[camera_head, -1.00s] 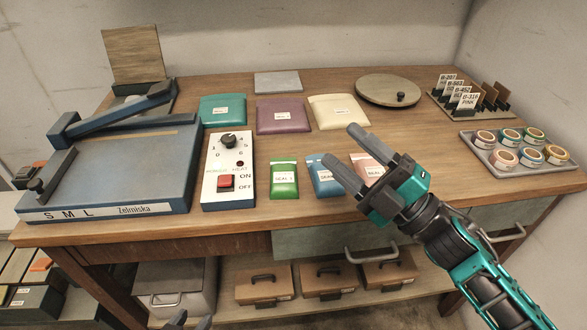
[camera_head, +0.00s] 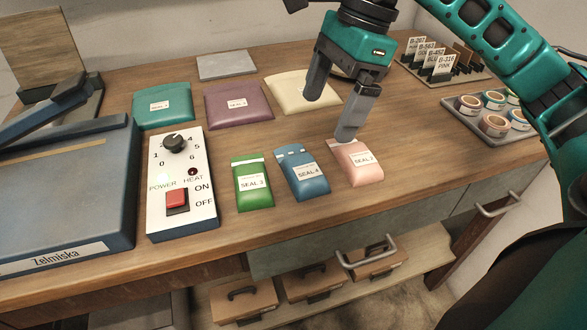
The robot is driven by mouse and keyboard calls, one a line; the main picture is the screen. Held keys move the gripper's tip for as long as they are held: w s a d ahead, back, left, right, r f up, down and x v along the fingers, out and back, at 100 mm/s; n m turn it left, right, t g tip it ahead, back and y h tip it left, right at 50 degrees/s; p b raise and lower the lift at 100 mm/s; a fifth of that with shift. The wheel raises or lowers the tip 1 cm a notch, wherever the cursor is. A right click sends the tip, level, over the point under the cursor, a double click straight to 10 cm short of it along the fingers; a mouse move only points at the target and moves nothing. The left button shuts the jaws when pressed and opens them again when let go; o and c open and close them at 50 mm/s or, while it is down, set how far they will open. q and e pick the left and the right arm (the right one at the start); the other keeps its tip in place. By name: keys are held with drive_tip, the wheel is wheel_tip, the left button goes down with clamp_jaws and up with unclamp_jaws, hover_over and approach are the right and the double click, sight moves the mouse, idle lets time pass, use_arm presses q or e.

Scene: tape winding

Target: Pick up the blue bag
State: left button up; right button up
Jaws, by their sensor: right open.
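The blue bag (camera_head: 305,174) lies flat on the wooden table, with a white label reading SEAL and a number. It lies between a green bag (camera_head: 253,184) on its left and a pink bag (camera_head: 356,163) on its right. My right gripper (camera_head: 332,118) is open and empty, pointing down. Its fingers are above and behind the blue and pink bags. One fingertip overlaps the pink bag's top edge in the picture; I cannot tell if it touches. My left gripper is not in view.
A control box (camera_head: 182,208) with a knob and red switch and a blue sealing machine (camera_head: 60,190) stand at the left. Teal (camera_head: 163,106), purple (camera_head: 238,106) and cream (camera_head: 290,92) pouches lie behind. A tray of tape rolls (camera_head: 484,125) is at the right.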

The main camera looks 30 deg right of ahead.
hover_over(306, 167)
drive_tip(key=d, duration=0.2)
drive_tip(key=f, duration=0.4)
drive_tip(key=f+b, duration=0.1)
drive_tip(key=f, duration=0.1)
drive_tip(key=shift+s+a, duration=0.25)
drive_tip(key=x, duration=0.5)
drive_tip(key=shift+w+d+f+b, duration=0.1)
drive_tip(key=shift+d+b, duration=0.1)
drive_tip(key=shift+b, duration=0.15)
drive_tip(key=c, duration=0.8)
